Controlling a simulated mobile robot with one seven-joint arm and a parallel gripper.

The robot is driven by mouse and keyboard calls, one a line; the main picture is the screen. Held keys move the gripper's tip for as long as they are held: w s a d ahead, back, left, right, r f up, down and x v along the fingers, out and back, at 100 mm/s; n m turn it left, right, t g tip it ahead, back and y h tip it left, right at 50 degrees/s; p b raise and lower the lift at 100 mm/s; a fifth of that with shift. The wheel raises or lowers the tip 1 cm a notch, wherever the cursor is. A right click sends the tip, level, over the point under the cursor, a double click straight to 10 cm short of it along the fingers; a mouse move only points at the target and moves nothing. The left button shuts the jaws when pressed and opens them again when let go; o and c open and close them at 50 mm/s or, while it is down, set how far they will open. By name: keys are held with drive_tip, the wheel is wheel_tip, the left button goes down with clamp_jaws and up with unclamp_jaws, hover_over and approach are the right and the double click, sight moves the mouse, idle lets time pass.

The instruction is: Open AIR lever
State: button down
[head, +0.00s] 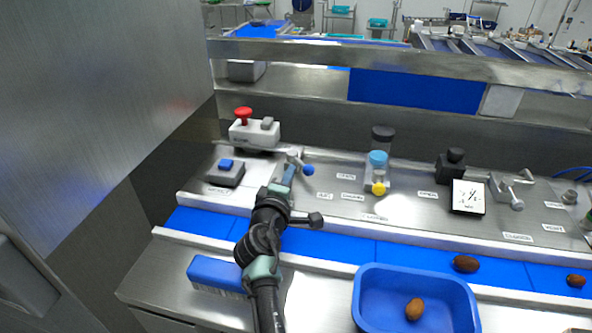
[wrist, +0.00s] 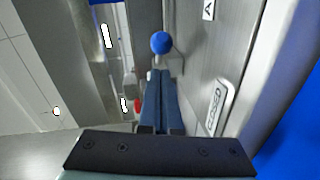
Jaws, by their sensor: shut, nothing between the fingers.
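The AIR lever is a metal valve handle with a blue ball knob (head: 309,170) on the steel panel, left of centre in the head view. In the wrist view the blue knob (wrist: 160,42) stands just beyond the fingertips, with a thin bent rod beside it. My gripper (head: 289,170) is at the lever, just left of the knob. Its blue fingers (wrist: 158,75) are pressed together and empty. I cannot tell whether they touch the lever. A CLOSED label (wrist: 217,105) lies on the panel to the right of the fingers.
A red-topped switch box (head: 255,133) and a blue-button box (head: 226,173) stand left of the lever. Right are a yellow-knobbed canister (head: 379,172), a small display (head: 468,197) and another metal lever (head: 508,189). A blue bin (head: 365,305) and blue belt (head: 340,246) lie in front.

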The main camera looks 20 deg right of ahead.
sight(309, 172)
drive_tip(key=shift+w+d+f, duration=0.15)
drive_tip(key=shift+w+d, duration=0.05)
drive_tip(key=shift+d, duration=0.7)
drive_tip(key=shift+d, duration=0.15)
drive_tip(key=shift+s+d+f+b, duration=0.15)
drive_tip(key=shift+d+b, duration=0.35)
drive_tip(key=shift+d, duration=0.8)
drive_tip(key=shift+w+d+b, duration=0.15)
drive_tip(key=shift+d+b, duration=0.25)
drive_tip(key=shift+d, duration=0.2)
drive_tip(key=shift+w+d+b, duration=0.15)
drive_tip(key=shift+d+b, duration=0.25)
drive_tip(key=shift+d, duration=0.35)
drive_tip(key=shift+d+r+b, duration=0.2)
drive_tip(key=shift+r+b, duration=0.2)
